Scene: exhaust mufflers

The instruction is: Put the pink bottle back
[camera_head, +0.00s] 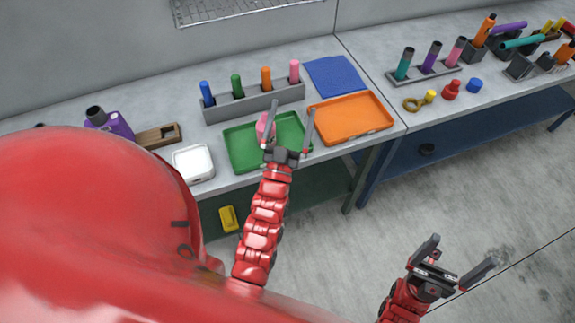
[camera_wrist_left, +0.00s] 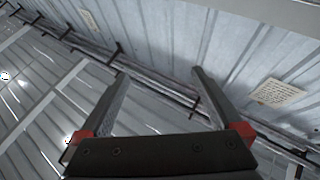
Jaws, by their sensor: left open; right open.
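A pink bottle (camera_head: 262,126) is on the green tray (camera_head: 238,150), partly hidden behind my left gripper's left finger. My left gripper (camera_head: 291,112) is open in front of the tray in the head view, its fingers spread. In the left wrist view my left gripper (camera_wrist_left: 160,74) has nothing between its fingers, and the bottle is not in that view. My right gripper (camera_head: 462,251) is open and empty over the floor at the lower right.
A grey rack (camera_head: 255,103) behind the tray holds blue, green, orange and pink upright pieces. An orange tray (camera_head: 350,117) and a blue mat (camera_head: 336,76) are to the right. A white box (camera_head: 193,162) is left. A second table holds more items.

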